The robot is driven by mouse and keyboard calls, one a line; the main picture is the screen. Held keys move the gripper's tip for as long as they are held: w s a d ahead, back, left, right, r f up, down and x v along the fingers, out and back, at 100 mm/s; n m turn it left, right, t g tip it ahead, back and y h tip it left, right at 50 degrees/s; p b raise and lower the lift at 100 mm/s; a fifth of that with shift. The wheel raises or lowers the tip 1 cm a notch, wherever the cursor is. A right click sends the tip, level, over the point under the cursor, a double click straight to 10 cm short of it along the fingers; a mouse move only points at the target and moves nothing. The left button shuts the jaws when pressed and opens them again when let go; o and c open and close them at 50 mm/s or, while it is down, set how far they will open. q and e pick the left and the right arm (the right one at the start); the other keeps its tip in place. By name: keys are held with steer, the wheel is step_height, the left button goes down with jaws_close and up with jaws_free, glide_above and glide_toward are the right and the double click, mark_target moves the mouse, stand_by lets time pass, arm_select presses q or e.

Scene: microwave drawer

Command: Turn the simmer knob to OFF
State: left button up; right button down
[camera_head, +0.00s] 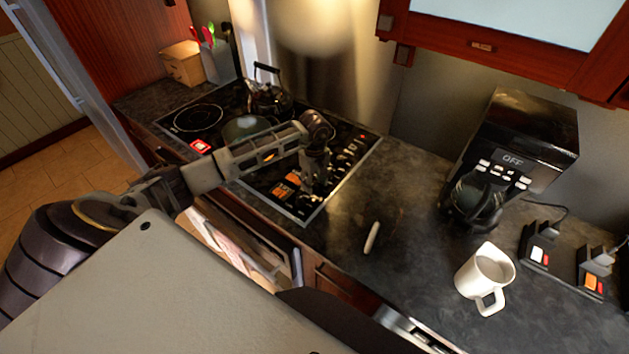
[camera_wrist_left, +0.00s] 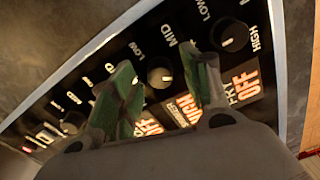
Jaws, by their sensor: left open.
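The cooktop's control panel (camera_wrist_left: 62,78) fills much of the left wrist view, with several round black knobs and LOW, MID, HIGH and OFF marks. One knob (camera_wrist_left: 160,77) shows in the gap between the fingers of my left gripper (camera_wrist_left: 161,70). Small lettering by the orange OFF labels (camera_wrist_left: 245,78) is hard to read, so I cannot tell surely which knob is simmer. In the head view my left gripper (camera_head: 314,184) points down over the panel end of the cooktop (camera_head: 262,183). The fingers are apart, with nothing held. Contact with the knob is unclear.
A black kettle (camera_head: 268,98) stands at the back of the cooktop. To the right are a coffee maker (camera_head: 525,140), a white mug (camera_head: 485,272) and a small white stick-like item (camera_head: 372,238). The counter (camera_head: 400,190) between cooktop and coffee maker is mostly clear.

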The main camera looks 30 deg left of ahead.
arm_select(q)
steer(key=c, duration=1)
